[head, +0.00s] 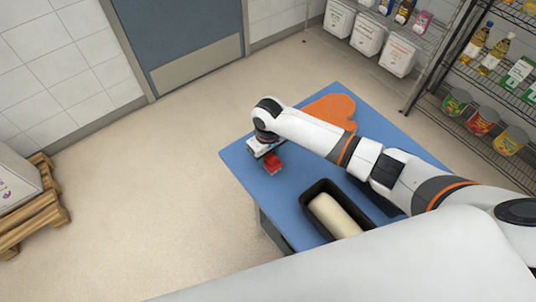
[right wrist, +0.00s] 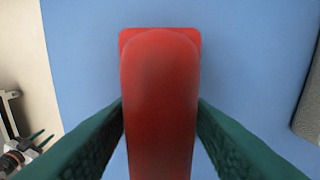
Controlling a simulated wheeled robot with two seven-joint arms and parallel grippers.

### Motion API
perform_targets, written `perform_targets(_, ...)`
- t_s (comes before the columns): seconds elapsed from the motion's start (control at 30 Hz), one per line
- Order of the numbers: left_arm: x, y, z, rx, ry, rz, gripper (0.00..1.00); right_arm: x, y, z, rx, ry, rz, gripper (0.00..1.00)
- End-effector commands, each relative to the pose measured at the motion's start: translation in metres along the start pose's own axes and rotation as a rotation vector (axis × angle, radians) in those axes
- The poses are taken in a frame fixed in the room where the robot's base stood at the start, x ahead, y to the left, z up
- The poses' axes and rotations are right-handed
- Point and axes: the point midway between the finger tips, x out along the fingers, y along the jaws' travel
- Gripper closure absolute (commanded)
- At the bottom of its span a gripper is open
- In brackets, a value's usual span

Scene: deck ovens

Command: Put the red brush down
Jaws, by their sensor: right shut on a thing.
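The red brush (head: 272,163) is at the left side of the blue table top (head: 300,215) in the head view. My right gripper (head: 263,150) is over it from above. In the right wrist view, the red brush (right wrist: 160,95) runs up the middle between the two green fingers of my right gripper (right wrist: 161,120), which is shut on it. I cannot tell whether the brush touches the table. Its underside is hidden.
A black loaf tin (head: 311,190) with pale dough (head: 335,215) stands on the table in front. An orange mitt (head: 335,108) lies at the back. The table's left edge is close to the brush. Wire shelves (head: 440,70) stand at the right, a wooden pallet (head: 35,220) at the left.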

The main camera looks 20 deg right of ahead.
Motion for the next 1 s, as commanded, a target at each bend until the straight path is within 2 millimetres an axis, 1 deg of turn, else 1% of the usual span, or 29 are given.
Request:
perform_targets(0.03, 0.0, -0.001, -0.004, 0.0, 0.006, -0.001, 0.64, 0.002, 0.0, 0.0, 0.0, 0.001, 0.0, 0.55)
perform_targets(0.1, 0.0, -0.001, -0.006, 0.0, 0.01, -0.001, 0.64, 0.001, 0.0, 0.0, 0.0, 0.001, 0.0, 0.44)
perform_targets(0.17, 0.0, -0.001, -0.007, 0.001, 0.011, -0.002, 0.64, 0.001, 0.0, 0.0, 0.0, 0.001, 0.0, 0.35)
perform_targets(0.43, 0.0, -0.001, -0.006, 0.001, 0.011, -0.001, 0.64, 0.0, 0.0, 0.0, 0.0, 0.0, 0.0, 0.35)
perform_targets(0.57, 0.001, -0.001, -0.006, 0.001, 0.01, -0.001, 0.64, -0.008, 0.0, 0.001, -0.001, -0.002, 0.001, 0.35)
perform_targets(0.67, 0.003, -0.001, -0.005, 0.002, 0.009, -0.001, 0.64, -0.024, 0.0, 0.001, -0.001, -0.003, 0.001, 0.35)
perform_targets(0.9, 0.009, 0.0, -0.005, 0.002, 0.007, 0.001, 0.64, -0.076, 0.0, 0.001, -0.001, -0.005, 0.001, 0.35)
perform_targets(1.0, 0.011, 0.001, -0.005, 0.002, 0.007, 0.001, 0.64, -0.095, 0.0, 0.001, -0.002, -0.004, 0.001, 0.35)
